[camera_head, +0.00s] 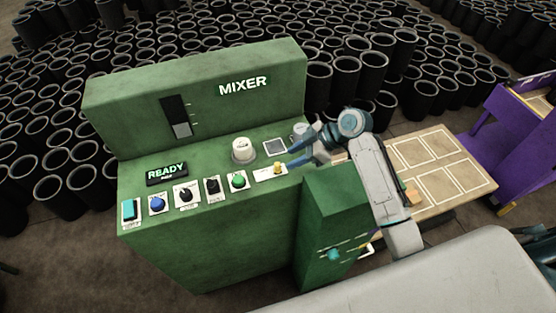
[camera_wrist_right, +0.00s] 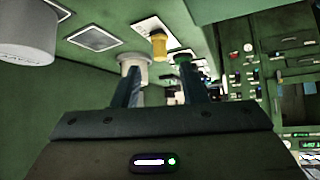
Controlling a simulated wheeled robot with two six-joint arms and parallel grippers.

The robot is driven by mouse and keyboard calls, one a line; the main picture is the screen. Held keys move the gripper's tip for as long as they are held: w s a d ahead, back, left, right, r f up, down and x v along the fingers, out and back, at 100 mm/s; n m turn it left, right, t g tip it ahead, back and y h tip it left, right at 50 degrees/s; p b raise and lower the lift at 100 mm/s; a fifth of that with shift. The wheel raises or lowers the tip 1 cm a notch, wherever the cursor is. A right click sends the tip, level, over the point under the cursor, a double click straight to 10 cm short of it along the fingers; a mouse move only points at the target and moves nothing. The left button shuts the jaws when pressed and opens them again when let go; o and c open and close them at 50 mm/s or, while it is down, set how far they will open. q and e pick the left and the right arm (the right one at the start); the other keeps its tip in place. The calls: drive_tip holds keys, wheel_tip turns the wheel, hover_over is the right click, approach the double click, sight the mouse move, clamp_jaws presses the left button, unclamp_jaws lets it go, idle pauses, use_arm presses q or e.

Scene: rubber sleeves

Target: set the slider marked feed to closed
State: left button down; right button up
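The green MIXER machine (camera_head: 190,255) carries a row of controls whose small labels I cannot read, so I cannot tell which slider is marked feed. A black slot with a grey handle (camera_head: 182,130) is on its upright back panel, the handle at the slot's low end. A yellow knob (camera_head: 278,168) sits on a white plate at the right of the console. My right gripper (camera_head: 293,152) is beside this knob. In the right wrist view its two fingers (camera_wrist_right: 159,66) are apart, with the yellow knob (camera_wrist_right: 159,45) beyond and between them, untouched as far as I see. My left gripper is not in view.
A white dial (camera_head: 243,150) and a green button (camera_head: 238,181) stand near the yellow knob. A lower green box (camera_head: 335,205) with a teal knob (camera_head: 334,255) adjoins the machine. A wooden table (camera_head: 465,180) is at right. Black sleeves (camera_head: 70,105) crowd the floor behind.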

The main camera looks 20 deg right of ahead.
sight(278, 164)
drive_tip(key=x, duration=0.2)
drive_tip(key=p+x, duration=0.1)
drive_tip(key=x, duration=0.1)
drive_tip(key=p+x, duration=0.1)
drive_tip(key=x, duration=0.1)
drive_tip(key=shift+w+a+r, duration=0.15)
drive_tip(key=shift+a+r, duration=0.15)
drive_tip(key=shift+a, duration=0.15)
drive_tip(key=shift+f, duration=0.4)
drive_tip(key=shift+c, duration=0.2)
